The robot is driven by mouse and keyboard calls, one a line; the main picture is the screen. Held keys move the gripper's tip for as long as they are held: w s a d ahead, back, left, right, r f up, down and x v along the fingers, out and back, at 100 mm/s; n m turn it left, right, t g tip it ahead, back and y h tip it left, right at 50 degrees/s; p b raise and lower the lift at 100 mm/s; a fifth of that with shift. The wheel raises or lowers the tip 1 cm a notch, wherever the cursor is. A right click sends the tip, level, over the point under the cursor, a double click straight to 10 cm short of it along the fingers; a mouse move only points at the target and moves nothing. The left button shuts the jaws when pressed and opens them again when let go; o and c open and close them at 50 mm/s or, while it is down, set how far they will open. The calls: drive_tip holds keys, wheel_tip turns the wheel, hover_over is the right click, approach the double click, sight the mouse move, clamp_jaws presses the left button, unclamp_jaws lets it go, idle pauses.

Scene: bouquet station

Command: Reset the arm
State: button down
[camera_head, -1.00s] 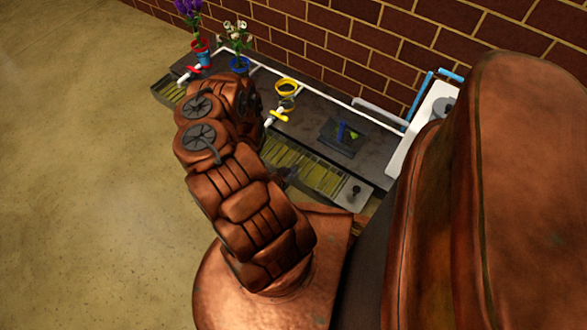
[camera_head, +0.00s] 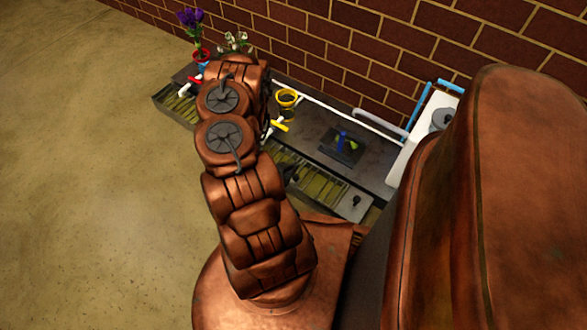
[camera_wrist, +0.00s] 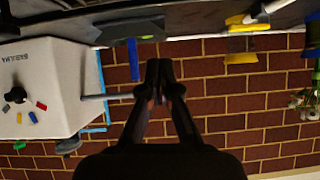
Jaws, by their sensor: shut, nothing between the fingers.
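My gripper (camera_wrist: 162,80) is shut in the wrist view, its two dark fingertips together with nothing between them. It is in the air in front of the brick wall, clear of the bench things. The wrist picture is upside down, with the bench at its top edge. In the head view my copper arm reaches up and away over the left part of the bench (camera_head: 378,165). I cannot make out the fingertips there.
Purple flowers (camera_head: 190,18) and white flowers (camera_head: 234,41) stand at the bench's far left, partly behind my arm. A yellow ring holder (camera_head: 286,97) and a dark square tray (camera_head: 341,146) sit to the right. A white box (camera_wrist: 45,85) stands by the brick wall (camera_head: 420,50).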

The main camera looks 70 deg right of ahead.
drive_tip(key=shift+s+d+r, duration=0.1)
drive_tip(key=shift+r, duration=0.6)
